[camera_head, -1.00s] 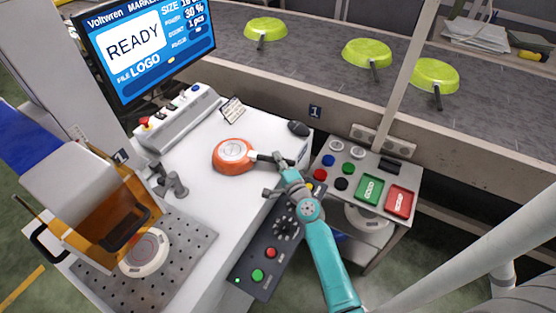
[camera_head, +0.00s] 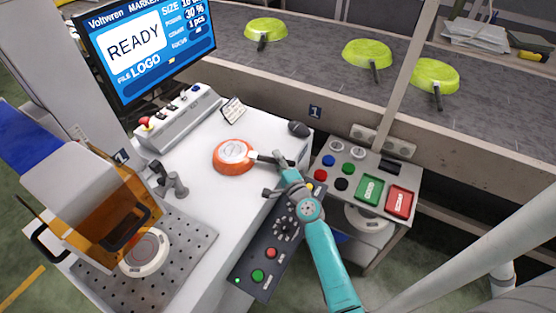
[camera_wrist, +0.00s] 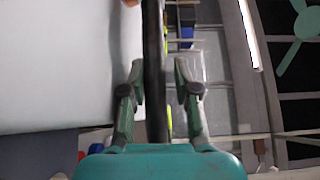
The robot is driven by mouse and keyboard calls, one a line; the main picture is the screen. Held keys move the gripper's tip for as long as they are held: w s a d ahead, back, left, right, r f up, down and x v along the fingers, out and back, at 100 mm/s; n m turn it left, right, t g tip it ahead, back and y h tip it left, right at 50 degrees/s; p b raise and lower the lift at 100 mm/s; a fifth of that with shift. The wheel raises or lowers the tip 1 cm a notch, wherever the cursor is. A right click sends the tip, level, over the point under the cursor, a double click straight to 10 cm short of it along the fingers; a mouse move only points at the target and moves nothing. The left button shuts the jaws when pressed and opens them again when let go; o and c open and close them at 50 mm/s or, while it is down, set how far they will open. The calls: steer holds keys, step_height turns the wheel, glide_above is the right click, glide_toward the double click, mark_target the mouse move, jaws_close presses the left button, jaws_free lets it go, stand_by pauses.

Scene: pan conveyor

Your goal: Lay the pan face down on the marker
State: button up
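The orange pan (camera_head: 234,156) is over the white table, with its pale round disc facing up and its dark handle pointing right. I cannot tell whether it touches the table. My gripper (camera_head: 275,176) is at the handle. In the wrist view the dark handle (camera_wrist: 155,60) runs between my gripper's fingers (camera_wrist: 160,85), with a gap at the right finger; the left finger is very close to it. The fingers look open around the handle. The marker (camera_head: 90,190) stands at the left, with a round fixture (camera_head: 145,253) on its perforated plate (camera_head: 190,243).
A monitor (camera_head: 145,45) reading READY stands behind the table (camera_head: 205,190). A control panel (camera_head: 262,262) is along the table's front right. A button stand (camera_head: 345,207) is at the right. Several yellow-green pans (camera_head: 367,53) sit on the conveyor (camera_head: 310,60). A dark mouse (camera_head: 299,129) is near the table's back right.

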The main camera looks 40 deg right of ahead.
steer(key=shift+s+a+f, duration=0.1)
steer(key=shift+s+f, duration=0.1)
steer(key=shift+f, duration=0.35)
steer(key=shift+s, duration=0.15)
steer(key=v, duration=1.1)
steer(key=shift+s+r, duration=0.2)
steer(key=shift+r, duration=0.3)
steer(key=s+a+f+n, duration=0.1)
steer(key=s+a, duration=0.1)
steer(key=s+a+f+n+g, duration=0.1)
steer(key=s+a, duration=0.2)
steer(key=s+a+f+n+y, duration=0.1)
steer(key=s+a, duration=0.1)
steer(key=shift+s+a+f+n+g, duration=0.2)
steer(key=shift+s+a+n+g, duration=0.1)
steer(key=shift+s+a+n, duration=0.1)
steer(key=s+a+r+n+y, duration=0.1)
steer(key=s+a+r+n, duration=0.3)
steer(key=s+n, duration=0.2)
steer(key=s+a+r+n+y, duration=0.2)
steer(key=s+a+r+n, duration=0.2)
steer(key=s, duration=0.6)
steer(key=s+a+r+n+g+y, duration=0.1)
steer(key=s+a+r+n, duration=0.2)
steer(key=s+a+n, duration=0.2)
steer(key=s+n, duration=0.2)
steer(key=s, duration=0.2)
steer(key=shift+r+n, duration=0.3)
steer(key=shift+r, duration=0.1)
